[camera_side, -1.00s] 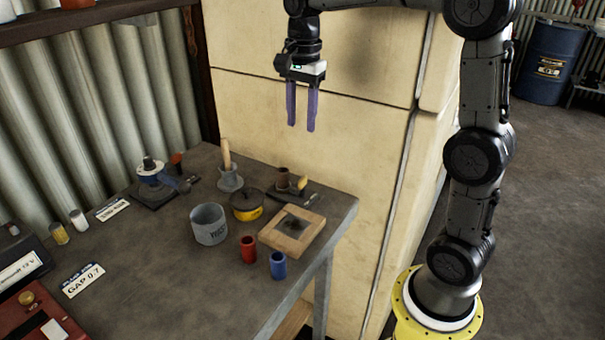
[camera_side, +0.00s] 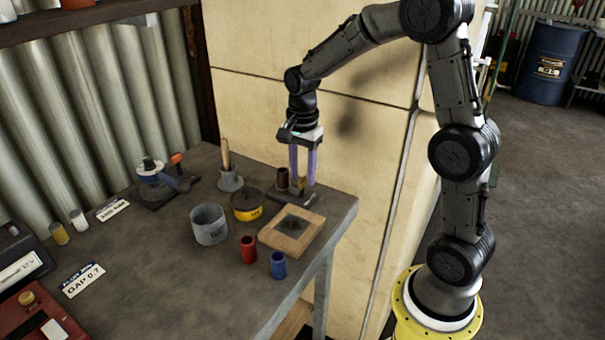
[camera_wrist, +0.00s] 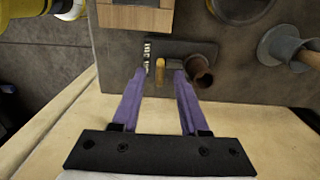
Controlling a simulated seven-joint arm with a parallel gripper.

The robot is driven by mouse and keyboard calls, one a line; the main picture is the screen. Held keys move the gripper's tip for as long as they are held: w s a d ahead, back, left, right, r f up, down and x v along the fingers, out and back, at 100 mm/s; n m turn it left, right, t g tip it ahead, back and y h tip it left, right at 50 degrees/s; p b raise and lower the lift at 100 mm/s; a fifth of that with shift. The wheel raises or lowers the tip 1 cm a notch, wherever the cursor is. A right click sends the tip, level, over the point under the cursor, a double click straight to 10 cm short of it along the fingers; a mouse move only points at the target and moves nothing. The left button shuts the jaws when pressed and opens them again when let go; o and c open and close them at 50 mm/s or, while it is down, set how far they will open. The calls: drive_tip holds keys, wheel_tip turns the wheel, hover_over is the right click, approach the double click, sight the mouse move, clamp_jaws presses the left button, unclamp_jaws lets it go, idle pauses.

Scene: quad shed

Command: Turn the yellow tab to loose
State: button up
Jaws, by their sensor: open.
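The yellow tab (camera_wrist: 160,74) stands on a dark base plate (camera_wrist: 190,50) at the back right of the bench, with a brown cylinder (camera_wrist: 203,73) beside it. My gripper (camera_wrist: 164,76) is open, its purple fingers on either side of the tab in the wrist view, with gaps between. In the side view my gripper (camera_side: 302,185) points down at the tab (camera_side: 299,184), which is partly hidden by the fingers. The brown cylinder (camera_side: 283,178) is just left of the fingers there. Small lettering (camera_wrist: 147,57) on the plate is too small to read.
A wooden frame (camera_side: 271,241) lies in front of the plate. A yellow and black tin (camera_side: 246,212), a grey pot (camera_side: 208,232) and a grey holder with a wooden handle (camera_side: 229,182) stand to the left. Red (camera_side: 248,250) and blue (camera_side: 278,266) cups stand forward. A cream cabinet (camera_side: 345,160) is close behind.

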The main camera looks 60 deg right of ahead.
drive_tip(key=shift+f, duration=0.45)
clamp_jaws()
